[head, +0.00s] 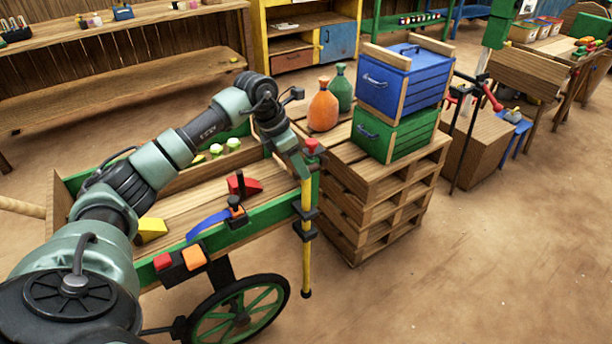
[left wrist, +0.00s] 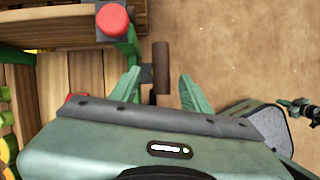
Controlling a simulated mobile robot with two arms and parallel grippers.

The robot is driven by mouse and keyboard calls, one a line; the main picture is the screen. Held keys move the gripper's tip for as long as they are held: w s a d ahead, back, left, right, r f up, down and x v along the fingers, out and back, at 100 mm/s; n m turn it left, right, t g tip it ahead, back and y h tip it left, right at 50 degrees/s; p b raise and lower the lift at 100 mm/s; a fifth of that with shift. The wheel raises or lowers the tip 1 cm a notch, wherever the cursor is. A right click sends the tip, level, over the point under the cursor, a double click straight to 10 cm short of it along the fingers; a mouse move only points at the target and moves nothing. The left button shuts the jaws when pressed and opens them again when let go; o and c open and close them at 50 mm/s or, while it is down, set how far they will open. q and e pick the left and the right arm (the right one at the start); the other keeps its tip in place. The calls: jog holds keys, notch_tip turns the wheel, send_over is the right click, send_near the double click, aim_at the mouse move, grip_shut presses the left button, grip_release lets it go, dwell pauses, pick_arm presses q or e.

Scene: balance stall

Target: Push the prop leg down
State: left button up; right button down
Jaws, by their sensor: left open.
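The prop leg (head: 306,248) is a yellow upright pole with a black foot, held in black brackets at the front right corner of the green-railed wooden cart (head: 262,222). A red knob (head: 311,146) sits at the top of that corner; it also shows in the left wrist view (left wrist: 112,18). My left gripper (head: 302,172) is open beside the upper part of the leg, just below the knob. In the left wrist view a brown cylinder (left wrist: 160,66) lies between and beyond the open fingers (left wrist: 159,92), apart from both. My right gripper is out of view.
A pallet stack (head: 385,185) stands right behind the corner, bearing blue (head: 390,82) and green (head: 395,135) crates and two bottles. The cart's wheel (head: 240,318) is left of the leg. The floor at front right is clear.

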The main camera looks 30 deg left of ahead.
pick_arm(q)
jog(key=x, duration=0.5)
jog(key=shift+w+d+f, duration=0.1)
grip_shut()
dwell(1.3)
